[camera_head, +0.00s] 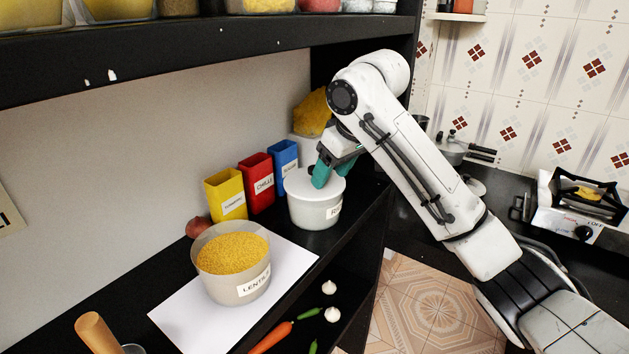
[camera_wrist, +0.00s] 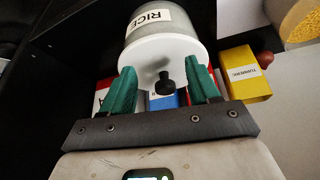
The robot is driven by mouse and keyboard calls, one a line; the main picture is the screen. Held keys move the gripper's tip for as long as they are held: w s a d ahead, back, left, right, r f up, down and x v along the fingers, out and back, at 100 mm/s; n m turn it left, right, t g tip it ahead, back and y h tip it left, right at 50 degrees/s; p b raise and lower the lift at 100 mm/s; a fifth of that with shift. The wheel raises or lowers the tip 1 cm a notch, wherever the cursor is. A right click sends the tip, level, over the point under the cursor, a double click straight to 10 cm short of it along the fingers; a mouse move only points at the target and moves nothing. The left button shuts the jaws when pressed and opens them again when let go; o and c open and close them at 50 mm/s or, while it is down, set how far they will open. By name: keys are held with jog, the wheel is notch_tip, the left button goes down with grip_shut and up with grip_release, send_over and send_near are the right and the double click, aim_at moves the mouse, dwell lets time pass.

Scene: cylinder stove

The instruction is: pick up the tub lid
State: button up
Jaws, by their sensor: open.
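The tub lid (camera_head: 301,189) is a white disc with a black knob, seated on the pale tub labelled RICE (camera_head: 312,214). In the wrist view the lid (camera_wrist: 150,53) faces me and its black knob (camera_wrist: 164,84) stands out below its middle. My gripper (camera_head: 322,178) is over the lid, with its teal fingers reaching down at the knob. In the wrist view my gripper (camera_wrist: 160,72) is open, with one finger on each side of the knob and a gap to each. The fingers partly hide the lid in the head view.
Yellow (camera_head: 227,195), red (camera_head: 257,184) and blue (camera_head: 285,160) spice boxes stand close behind the tub. A bowl of lentils (camera_head: 246,289) sits on a white sheet (camera_head: 186,314) nearer the front. A black shelf (camera_head: 180,53) with containers hangs above. A stove (camera_head: 580,215) is at right.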

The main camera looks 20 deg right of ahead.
jog(key=w, duration=0.1)
jog(key=w+a, duration=0.1)
jog(key=w, duration=0.1)
jog(key=shift+w+a+r+p, duration=0.1)
jog(key=shift+w+a+p, duration=0.05)
jog(key=shift+a+p, duration=0.2)
jog(key=shift+w+f, duration=0.25)
jog(key=shift+w+a+f, duration=0.1)
jog(key=shift+f, duration=0.3)
jog(key=c, duration=1.1)
